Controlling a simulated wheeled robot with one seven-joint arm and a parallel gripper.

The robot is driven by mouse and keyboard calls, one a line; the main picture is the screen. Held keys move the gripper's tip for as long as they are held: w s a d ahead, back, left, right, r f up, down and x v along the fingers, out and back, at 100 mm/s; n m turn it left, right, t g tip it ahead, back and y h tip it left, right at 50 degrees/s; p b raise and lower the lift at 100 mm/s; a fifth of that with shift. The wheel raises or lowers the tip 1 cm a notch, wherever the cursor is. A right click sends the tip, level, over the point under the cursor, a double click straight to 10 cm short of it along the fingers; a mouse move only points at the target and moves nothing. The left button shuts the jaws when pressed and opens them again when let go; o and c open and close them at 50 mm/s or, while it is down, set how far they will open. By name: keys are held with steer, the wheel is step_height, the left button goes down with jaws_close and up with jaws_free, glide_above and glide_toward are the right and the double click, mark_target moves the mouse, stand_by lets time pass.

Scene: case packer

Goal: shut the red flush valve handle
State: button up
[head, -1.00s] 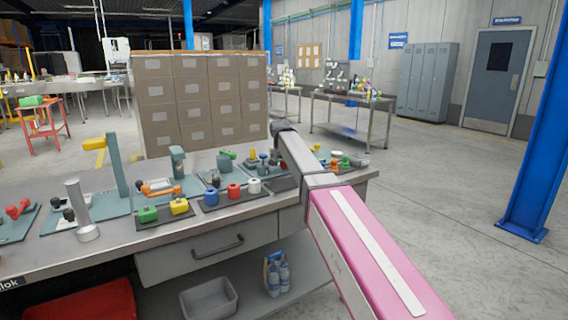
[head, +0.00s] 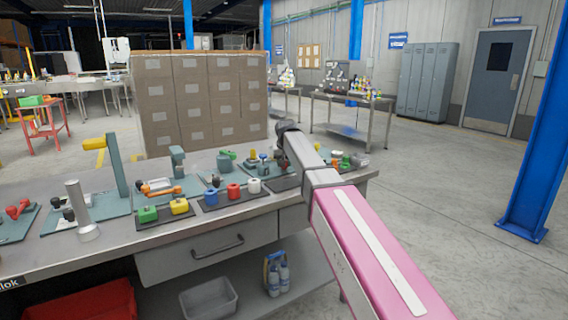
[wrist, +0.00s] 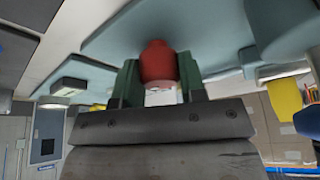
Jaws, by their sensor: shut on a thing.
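In the wrist view a red handle (wrist: 157,60) with a rounded body stands out from a pale teal plate (wrist: 110,38). My gripper (wrist: 160,76) has its two green fingers on either side of it, shut on it. A small whitish patch shows between the fingers just below the red part. The base of the handle and its pivot are hidden. In the head view my arm hides the gripper and the held handle at the right end of the bench.
The steel bench (head: 110,250) carries teal plates with fittings, coloured padlocks (head: 233,191) and another red handle (head: 18,210) at far left. A grey upright post (head: 80,208) stands on it. In the wrist view a yellow part (wrist: 284,98) and grey fittings are close on the right.

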steer(key=n+y, duration=0.1)
steer(key=n, duration=0.2)
steer(key=n+g+y, duration=0.1)
steer(key=n, duration=0.3)
steer(key=shift+y, duration=0.3)
steer(key=n, duration=0.2)
steer(key=n+g, duration=0.1)
steer(key=n, duration=0.1)
steer(key=shift+g+y, duration=0.3)
steer(key=shift+y, duration=0.1)
steer(key=shift+n+g, duration=0.5)
steer(key=shift+n, duration=1)
steer(key=shift+y, duration=0.3)
steer(key=o, duration=0.9)
steer(key=shift+r, duration=0.1)
steer(key=w+v, duration=0.1)
steer(key=v, duration=0.9)
steer(key=shift+s+r, duration=0.3)
steer(key=shift+s, duration=0.2)
